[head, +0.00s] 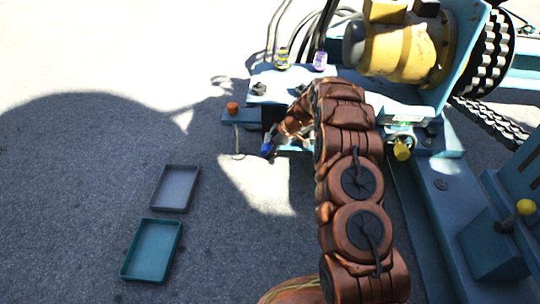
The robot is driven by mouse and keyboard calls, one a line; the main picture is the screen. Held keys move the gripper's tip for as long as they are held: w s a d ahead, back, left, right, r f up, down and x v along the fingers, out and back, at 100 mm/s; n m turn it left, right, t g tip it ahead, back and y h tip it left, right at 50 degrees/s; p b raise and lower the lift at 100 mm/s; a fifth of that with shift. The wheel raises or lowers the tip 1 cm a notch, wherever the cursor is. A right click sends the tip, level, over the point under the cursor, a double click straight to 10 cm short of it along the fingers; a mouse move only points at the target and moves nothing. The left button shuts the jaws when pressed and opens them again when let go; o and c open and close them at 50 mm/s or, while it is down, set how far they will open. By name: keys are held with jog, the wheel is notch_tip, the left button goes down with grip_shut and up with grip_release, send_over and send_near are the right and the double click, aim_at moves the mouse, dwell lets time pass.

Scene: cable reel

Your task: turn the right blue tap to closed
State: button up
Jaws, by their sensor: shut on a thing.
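A small blue tap handle (266,150) shows at the front edge of the blue machine base (240,116), left of my arm. My gripper (271,141) reaches down to it from the upper right and is shut on it. Only the lower end of the blue handle shows; the gripper covers the rest. The tap's body and the handle's exact angle are hard to make out. I cannot see a second blue tap; my arm hides part of the machine's front.
An orange knob (232,108) is left of the tap. A yellow handle (401,150) and a yellow-balled lever (525,207) are on the right. A grey tray (155,205) and a teal tray (125,272) lie on the ground. A yellow motor (400,52) stands behind.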

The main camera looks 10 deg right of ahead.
jog(key=shift+f+y+b, duration=0.1)
jog(key=shift+y+b, duration=0.2)
jog(key=shift+b, duration=0.5)
jog(key=o, duration=0.9)
jog(key=shift+c, duration=0.2)
jog(key=v, duration=1.2)
jog(key=shift+s, duration=0.2)
jog(key=shift+d, duration=0.1)
